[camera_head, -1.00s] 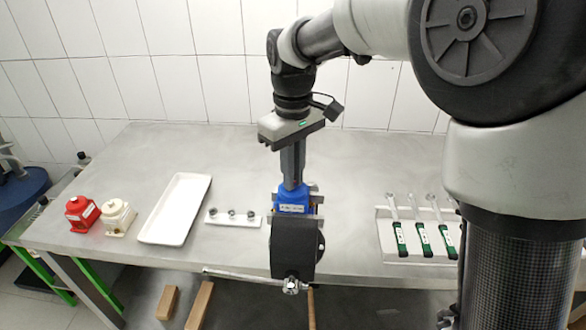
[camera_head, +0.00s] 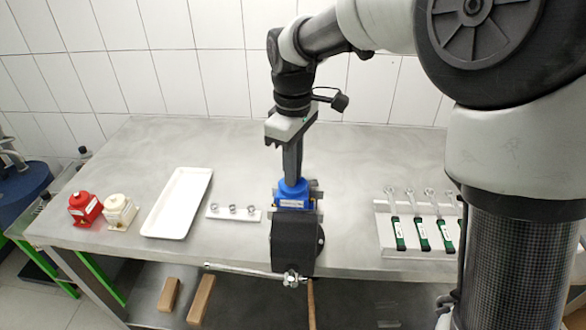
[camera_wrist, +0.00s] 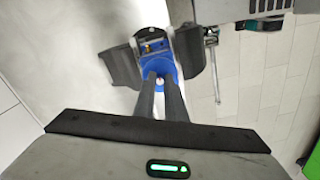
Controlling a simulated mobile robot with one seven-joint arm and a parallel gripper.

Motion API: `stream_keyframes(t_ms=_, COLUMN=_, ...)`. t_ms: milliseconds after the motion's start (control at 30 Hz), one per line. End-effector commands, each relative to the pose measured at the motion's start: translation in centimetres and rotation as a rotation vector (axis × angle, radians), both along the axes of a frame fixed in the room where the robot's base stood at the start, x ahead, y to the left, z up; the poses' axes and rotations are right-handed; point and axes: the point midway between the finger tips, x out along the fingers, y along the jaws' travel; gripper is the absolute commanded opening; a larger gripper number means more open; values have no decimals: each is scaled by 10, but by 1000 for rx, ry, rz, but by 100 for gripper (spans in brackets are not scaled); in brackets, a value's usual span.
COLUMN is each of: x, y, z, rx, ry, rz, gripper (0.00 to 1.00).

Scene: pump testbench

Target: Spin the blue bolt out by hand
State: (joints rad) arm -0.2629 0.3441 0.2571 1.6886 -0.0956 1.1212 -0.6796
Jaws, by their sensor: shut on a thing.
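The blue pump (camera_head: 292,192) sits upright in the dark vise (camera_head: 294,243) at the table's front edge. My gripper (camera_head: 292,178) points straight down on top of the pump, its fingers close together. In the wrist view, the fingertips of my gripper (camera_wrist: 160,80) meet at the blue pump body (camera_wrist: 155,62). They are shut on what stands at the pump's top, where the blue bolt is. The bolt itself is hidden between the fingers, so I cannot see how far out it is.
A white rack (camera_head: 212,214) with three small metal parts and an empty white tray (camera_head: 178,203) lie to the left. Red (camera_head: 84,209) and cream (camera_head: 120,211) pumps stand farther left. Green-handled wrenches (camera_head: 422,234) lie on a holder (camera_head: 386,243) at right.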

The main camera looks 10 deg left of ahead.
Motion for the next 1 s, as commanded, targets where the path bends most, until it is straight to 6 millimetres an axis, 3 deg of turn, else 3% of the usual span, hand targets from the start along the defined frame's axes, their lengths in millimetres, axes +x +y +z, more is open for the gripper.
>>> stream_keyframes(t_ms=133, x=0, y=0, z=0, rx=0, ry=0, rz=-1, gripper=0)
stream_keyframes(t_ms=167, x=0, y=0, z=0, rx=0, ry=0, rz=-1, gripper=16)
stream_keyframes(t_ms=267, x=0, y=0, z=0, rx=0, ry=0, rz=-1, gripper=30)
stream_keyframes(t_ms=633, x=1, y=0, z=6, rx=1, ry=-1, rz=-1, gripper=30)
stream_keyframes(t_ms=767, x=1, y=0, z=25, rx=2, ry=-4, rz=-2, gripper=30)
stream_keyframes(t_ms=1000, x=1, y=1, z=83, rx=3, ry=-5, rz=-2, gripper=30)
